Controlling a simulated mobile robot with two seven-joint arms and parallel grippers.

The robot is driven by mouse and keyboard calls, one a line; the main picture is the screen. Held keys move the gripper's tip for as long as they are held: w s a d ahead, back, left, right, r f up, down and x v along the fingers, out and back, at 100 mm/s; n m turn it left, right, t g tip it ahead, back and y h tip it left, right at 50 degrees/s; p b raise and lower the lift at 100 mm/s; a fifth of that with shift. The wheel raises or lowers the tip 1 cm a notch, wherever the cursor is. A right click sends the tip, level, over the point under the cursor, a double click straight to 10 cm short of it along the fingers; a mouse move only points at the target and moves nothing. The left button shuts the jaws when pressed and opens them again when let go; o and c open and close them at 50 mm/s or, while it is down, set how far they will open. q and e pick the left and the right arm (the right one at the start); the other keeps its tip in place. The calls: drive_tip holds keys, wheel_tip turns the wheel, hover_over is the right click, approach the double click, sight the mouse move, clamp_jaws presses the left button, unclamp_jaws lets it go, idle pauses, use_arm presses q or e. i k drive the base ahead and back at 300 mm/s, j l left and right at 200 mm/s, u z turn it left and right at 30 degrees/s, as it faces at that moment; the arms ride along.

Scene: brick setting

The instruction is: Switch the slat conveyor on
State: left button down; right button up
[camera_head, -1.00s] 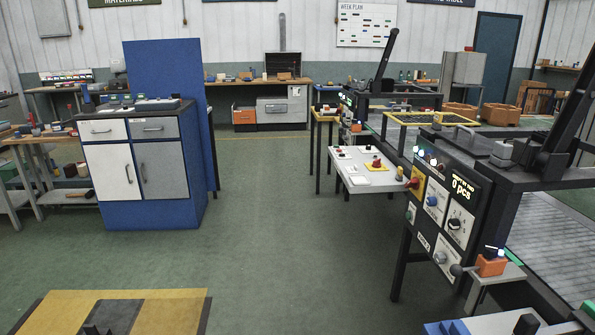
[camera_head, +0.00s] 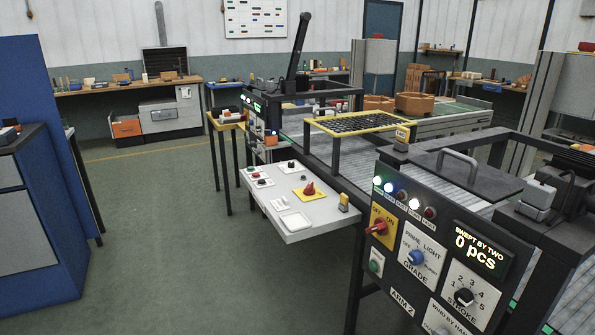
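A conveyor with a grey slatted bed (camera_head: 350,178) runs along the right side. A dark control panel (camera_head: 400,268) at its near end carries a red rotary switch (camera_head: 379,228) on a yellow plate marked OFF and ON. Its handle lies roughly sideways; I cannot tell its setting. A pale side console (camera_head: 300,228) has another red switch (camera_head: 308,189) on a yellow plate, its labels too small to read. I cannot tell which switch belongs to the slat conveyor. Neither gripper is in view.
A blue cabinet (camera_head: 40,220) stands left. The floor (camera_head: 190,250) between is clear.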

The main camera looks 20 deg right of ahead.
sight(309, 191)
drive_tip(key=i+j+z, duration=0.15)
drive_tip(key=i+z, duration=0.3)
drive_tip(key=i+j+z, duration=0.3)
drive_tip(key=z, duration=0.15)
drive_tip(key=i+j+z, duration=0.75)
drive_tip(key=j+z, duration=0.15)
drive_tip(key=j, duration=0.15)
drive_tip(key=i+j+z, duration=0.15)
drive_tip(key=j, duration=0.25)
drive_tip(key=i+j+z, duration=0.15)
drive_tip(key=j, duration=0.25)
drive_tip(key=k+l, duration=0.05)
